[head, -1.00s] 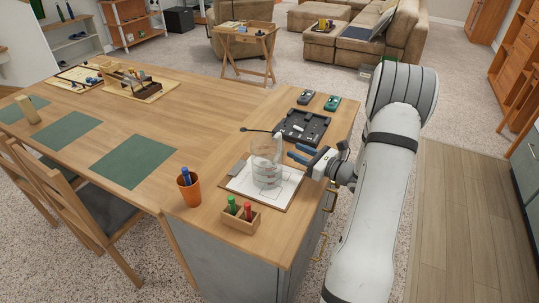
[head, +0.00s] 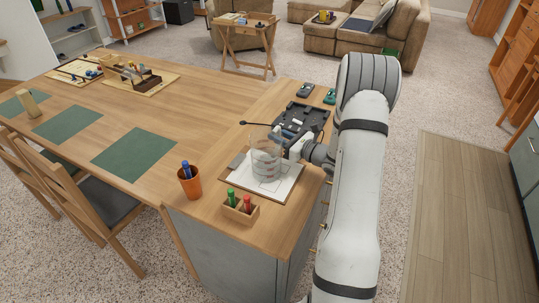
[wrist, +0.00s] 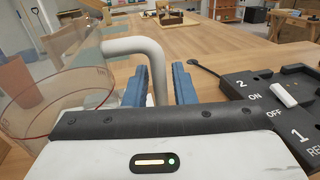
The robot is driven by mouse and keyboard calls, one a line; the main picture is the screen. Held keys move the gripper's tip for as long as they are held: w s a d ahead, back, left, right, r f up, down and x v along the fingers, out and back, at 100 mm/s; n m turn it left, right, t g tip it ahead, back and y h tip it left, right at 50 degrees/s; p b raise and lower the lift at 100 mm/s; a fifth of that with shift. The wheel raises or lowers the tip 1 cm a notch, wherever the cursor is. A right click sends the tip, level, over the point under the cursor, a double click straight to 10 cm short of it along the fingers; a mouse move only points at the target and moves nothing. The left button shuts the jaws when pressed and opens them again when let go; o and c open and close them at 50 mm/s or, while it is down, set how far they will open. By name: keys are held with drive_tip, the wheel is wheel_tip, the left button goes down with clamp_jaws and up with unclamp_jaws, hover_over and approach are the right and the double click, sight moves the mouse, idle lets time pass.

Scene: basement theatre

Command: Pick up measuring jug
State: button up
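The measuring jug (head: 266,166) is clear, with a reddish rim, and stands upright on a clipboard with white paper (head: 283,187) near the table's end. In the wrist view the jug (wrist: 50,92) fills the left side, and its pale handle (wrist: 132,46) curves over and down between my blue fingers. My gripper (wrist: 160,80) is open, with one finger on each side of the handle. A narrow gap seems to show beside the handle; contact is unclear. In the head view my gripper (head: 284,137) is just behind the jug, its fingers partly hidden.
A black tray with switch labels (wrist: 270,92) lies close right of my fingers. An orange cup with pens (head: 190,182) and a wooden box with red and green markers (head: 240,210) stand in front of the jug. Green mats (head: 133,155) lie farther left on the table (head: 200,115).

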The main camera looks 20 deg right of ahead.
clamp_jaws()
drive_tip(key=shift+r, duration=0.1)
